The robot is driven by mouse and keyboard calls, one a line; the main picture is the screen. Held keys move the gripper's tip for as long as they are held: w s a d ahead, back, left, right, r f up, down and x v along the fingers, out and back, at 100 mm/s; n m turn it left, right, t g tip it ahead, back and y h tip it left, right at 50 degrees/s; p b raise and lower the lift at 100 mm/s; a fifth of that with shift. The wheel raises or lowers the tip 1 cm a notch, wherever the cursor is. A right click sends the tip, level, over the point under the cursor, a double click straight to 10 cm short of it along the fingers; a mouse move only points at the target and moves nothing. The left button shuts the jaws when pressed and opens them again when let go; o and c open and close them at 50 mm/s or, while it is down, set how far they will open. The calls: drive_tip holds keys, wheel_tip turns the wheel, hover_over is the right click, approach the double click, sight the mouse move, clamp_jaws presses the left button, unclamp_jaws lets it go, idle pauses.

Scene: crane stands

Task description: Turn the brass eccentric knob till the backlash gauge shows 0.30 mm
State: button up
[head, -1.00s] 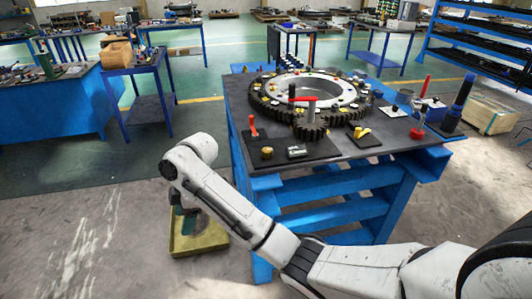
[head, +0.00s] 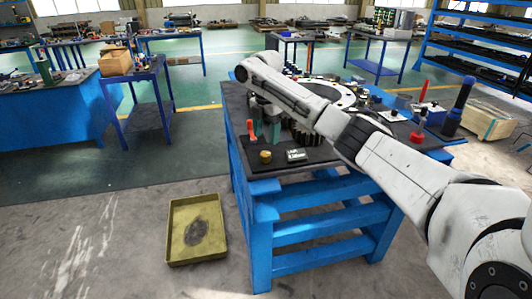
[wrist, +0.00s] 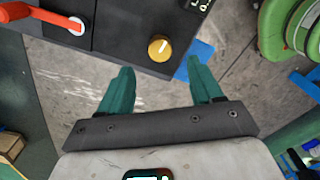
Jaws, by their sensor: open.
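The brass eccentric knob (head: 265,156) sits on a dark plate at the front left corner of the bench. In the wrist view the round knob (wrist: 160,47) has a pale mark on top and lies ahead of the gap between my fingers. In the head view the gripper (head: 274,132) is over the bench, partly hidden.
A red-handled lever (head: 251,131) stands on the plate just behind the knob. The dark pinion (head: 306,137) and large ring gear (head: 338,93) are partly behind my arm. A yellow tray (head: 177,246) lies on the floor.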

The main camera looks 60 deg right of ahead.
sight(266, 153)
wheel_tip(266, 153, down, 8)
drive_tip(key=shift+r, duration=0.1)
idle(0.4)
drive_tip(key=c, duration=1.1)
drive_tip(key=shift+o, duration=0.2)
